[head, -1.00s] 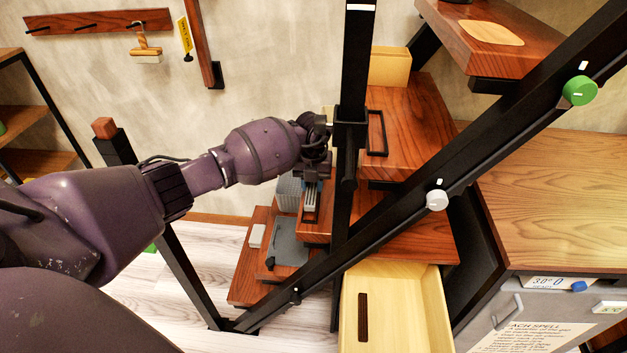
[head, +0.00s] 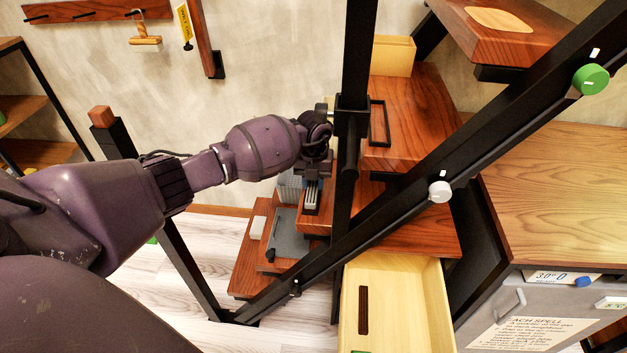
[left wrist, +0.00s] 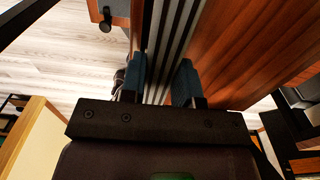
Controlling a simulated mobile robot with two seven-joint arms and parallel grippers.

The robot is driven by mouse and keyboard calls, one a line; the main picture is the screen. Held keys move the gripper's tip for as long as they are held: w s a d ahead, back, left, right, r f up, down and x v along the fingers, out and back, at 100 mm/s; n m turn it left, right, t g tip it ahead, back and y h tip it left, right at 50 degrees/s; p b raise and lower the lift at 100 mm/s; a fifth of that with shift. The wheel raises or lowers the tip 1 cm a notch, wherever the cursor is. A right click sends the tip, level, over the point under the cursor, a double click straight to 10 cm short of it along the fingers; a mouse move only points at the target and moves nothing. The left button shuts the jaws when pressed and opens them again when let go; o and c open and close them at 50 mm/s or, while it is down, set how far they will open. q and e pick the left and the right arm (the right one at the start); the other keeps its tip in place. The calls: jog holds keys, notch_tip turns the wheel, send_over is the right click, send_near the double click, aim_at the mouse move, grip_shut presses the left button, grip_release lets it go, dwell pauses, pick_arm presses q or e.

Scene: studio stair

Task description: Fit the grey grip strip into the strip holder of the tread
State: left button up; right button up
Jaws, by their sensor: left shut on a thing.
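My left gripper (head: 313,187) is shut on the ridged grey grip strip (head: 312,200), over a lower tread (head: 318,228) behind the black post. In the left wrist view the strip (left wrist: 172,45) runs lengthwise between the blue fingertips (left wrist: 160,82), beside reddish wood. A dark edge lies along its left side; I cannot tell whether the strip is seated or held above it. A black rectangular strip holder (head: 387,123) lies empty on the higher tread (head: 410,110). Any holder under the gripper is mostly hidden. My right gripper is not in view.
A black upright post (head: 357,60) stands close to the right of my gripper, and a black diagonal rail (head: 400,207) crosses in front. A grey pad (head: 288,240) lies on a lower step. An open pale drawer (head: 395,300) is below right. Free floor shows at left.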

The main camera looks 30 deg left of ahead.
pick_arm(q)
jog(key=o, duration=1.1)
jog(key=shift+c, duration=0.2)
jog(key=shift+r, duration=0.1)
